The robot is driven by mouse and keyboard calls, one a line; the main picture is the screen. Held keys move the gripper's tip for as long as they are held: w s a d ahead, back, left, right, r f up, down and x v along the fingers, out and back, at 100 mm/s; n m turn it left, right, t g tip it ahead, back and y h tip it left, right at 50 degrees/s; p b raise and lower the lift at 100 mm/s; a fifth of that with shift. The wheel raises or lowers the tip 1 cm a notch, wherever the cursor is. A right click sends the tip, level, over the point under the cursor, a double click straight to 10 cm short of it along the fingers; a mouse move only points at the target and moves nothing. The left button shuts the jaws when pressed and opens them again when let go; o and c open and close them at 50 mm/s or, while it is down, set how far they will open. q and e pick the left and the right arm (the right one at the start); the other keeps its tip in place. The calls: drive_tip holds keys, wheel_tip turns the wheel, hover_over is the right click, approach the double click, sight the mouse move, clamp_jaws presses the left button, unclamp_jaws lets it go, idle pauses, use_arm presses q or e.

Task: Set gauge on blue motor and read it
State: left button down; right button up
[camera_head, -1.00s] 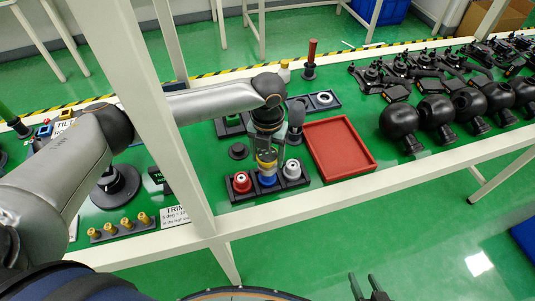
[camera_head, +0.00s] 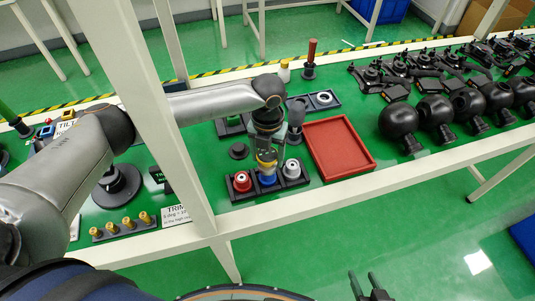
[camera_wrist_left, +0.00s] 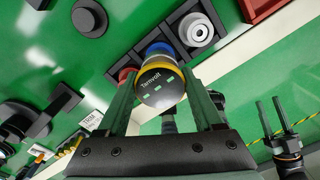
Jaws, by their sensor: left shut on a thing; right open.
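My left gripper (camera_head: 267,148) points down over the three-place black tray (camera_head: 307,178) and is shut on the gauge (camera_wrist_left: 160,88). The gauge is round with a yellow rim and a dark face marked "Tarnvolt" with small green marks; I cannot read a value. The blue motor (camera_head: 268,180) stands in the tray's middle place, directly under the gauge. It also shows in the left wrist view (camera_wrist_left: 158,48), partly hidden by the gauge. I cannot tell whether they touch. The red motor (camera_head: 242,181) and silver motor (camera_head: 292,169) flank it. My right gripper (camera_head: 368,287) is open and empty, off the bench's front.
An empty red tray (camera_head: 338,147) lies right of the motors. A black disc (camera_head: 239,151) lies behind them. Brass pieces (camera_head: 127,225) stand front left. A white post (camera_head: 170,130) rises at the bench's front. Black round-headed parts (camera_head: 400,120) stand at right.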

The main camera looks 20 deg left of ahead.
sight(267, 154)
use_arm(q)
drive_tip(key=shift+f+b, duration=0.55)
drive_tip(key=shift+f, duration=0.7)
unclamp_jaws()
wheel_tip(267, 154, up, 12)
drive_tip(key=shift+r, duration=0.25)
drive_tip(key=shift+f, duration=0.1)
idle(0.6)
